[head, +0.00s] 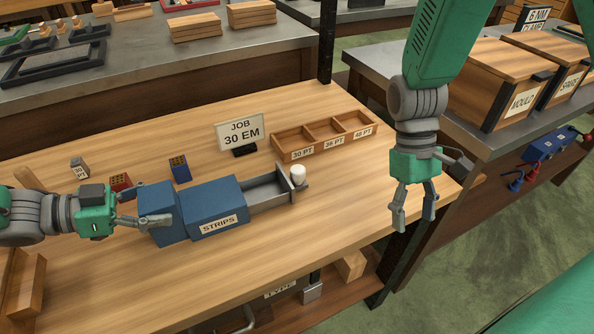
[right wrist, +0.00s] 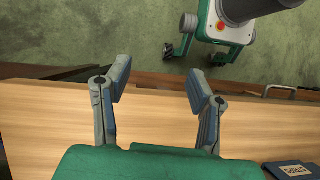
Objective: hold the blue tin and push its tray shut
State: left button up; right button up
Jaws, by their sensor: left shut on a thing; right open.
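The blue tin (head: 192,207), labelled STRIPS, lies on the wooden bench. Its grey tray (head: 262,189) is pulled well out of the right end, with a white knob (head: 298,173) at its front. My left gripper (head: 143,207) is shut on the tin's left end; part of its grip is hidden. My right gripper (head: 414,219) is open and empty, fingers pointing down, well to the right of the knob and apart from it. In the right wrist view its open fingers (right wrist: 160,87) have nothing between them, and a corner of the tin (right wrist: 290,171) shows at lower right.
Small blocks (head: 121,184) stand behind my left gripper. The bench between the knob and my right gripper is clear. Wooden boxes (head: 505,80) stand at right.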

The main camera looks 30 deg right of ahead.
jog(key=v, duration=0.4)
notch_tip(320, 180, up, 6)
jog(key=n+t+h, duration=0.1)
jog(key=n+t, duration=0.4)
jog(key=n, duration=1)
send_over(297, 169)
notch_tip(297, 169, down, 11)
jog(key=shift+f, duration=0.2)
jog(key=shift+c, duration=0.5)
